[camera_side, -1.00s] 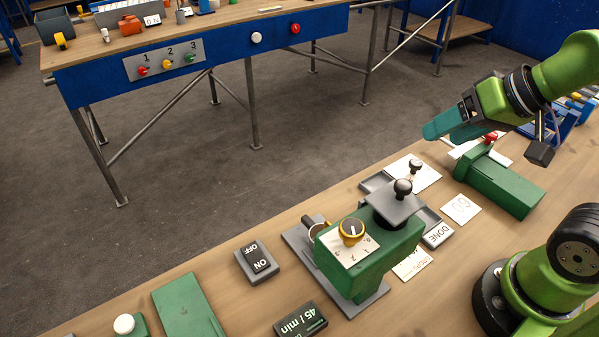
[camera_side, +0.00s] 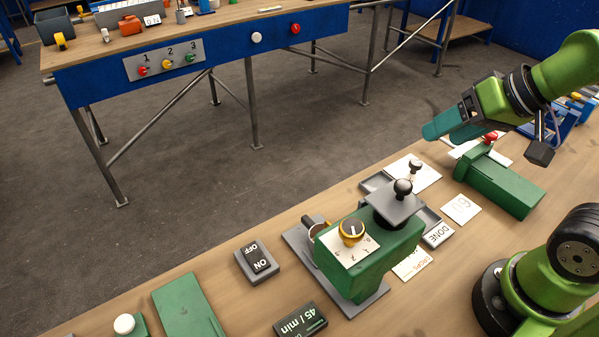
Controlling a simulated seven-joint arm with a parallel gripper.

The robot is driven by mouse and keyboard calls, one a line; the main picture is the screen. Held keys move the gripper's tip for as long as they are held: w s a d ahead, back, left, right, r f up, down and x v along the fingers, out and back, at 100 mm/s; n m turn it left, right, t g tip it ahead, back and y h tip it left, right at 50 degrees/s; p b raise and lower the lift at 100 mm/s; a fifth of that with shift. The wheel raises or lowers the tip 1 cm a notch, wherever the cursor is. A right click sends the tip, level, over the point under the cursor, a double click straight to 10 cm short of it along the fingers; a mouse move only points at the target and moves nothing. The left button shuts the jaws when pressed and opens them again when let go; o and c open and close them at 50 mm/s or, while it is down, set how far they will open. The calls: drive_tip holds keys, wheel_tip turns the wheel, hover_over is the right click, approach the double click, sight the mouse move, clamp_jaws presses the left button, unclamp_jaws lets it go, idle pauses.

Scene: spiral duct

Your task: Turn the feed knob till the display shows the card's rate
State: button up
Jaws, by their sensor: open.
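The feed knob (camera_side: 352,231) is black with a gold rim and a white pointer line. It sits on a white dial plate (camera_side: 343,247) with numbers, on top of a green machine (camera_side: 370,262). The dark display (camera_side: 301,321) at the bottom reads "45 / min". A white card (camera_side: 461,209) right of the machine carries a handwritten number that looks like 60, seen upside down. My gripper (camera_side: 432,130) hangs in the air at the upper right, well away from the knob, with teal fingers. It is open and holds nothing I can see.
An ON/OFF switch box (camera_side: 257,262) stands left of the machine. A black-knobbed lid (camera_side: 397,203) tops the machine. A green block with a red button (camera_side: 498,185) lies below my gripper. A DONE plate (camera_side: 437,234) and grey trays are beside the machine. A blue bench (camera_side: 200,60) stands behind.

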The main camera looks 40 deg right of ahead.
wheel_tip(320, 180, up, 12)
drive_tip(key=m+g+y, duration=0.2)
drive_tip(key=m+g, duration=0.5)
drive_tip(key=g, duration=0.3)
hover_over(353, 226)
drive_tip(key=w+d, duration=0.4)
drive_tip(key=d, duration=0.2)
drive_tip(key=x, duration=1.7)
drive_tip(key=shift+w+d+f, duration=0.1)
drive_tip(key=shift+w+d, duration=0.05)
drive_tip(key=shift+w, duration=0.05)
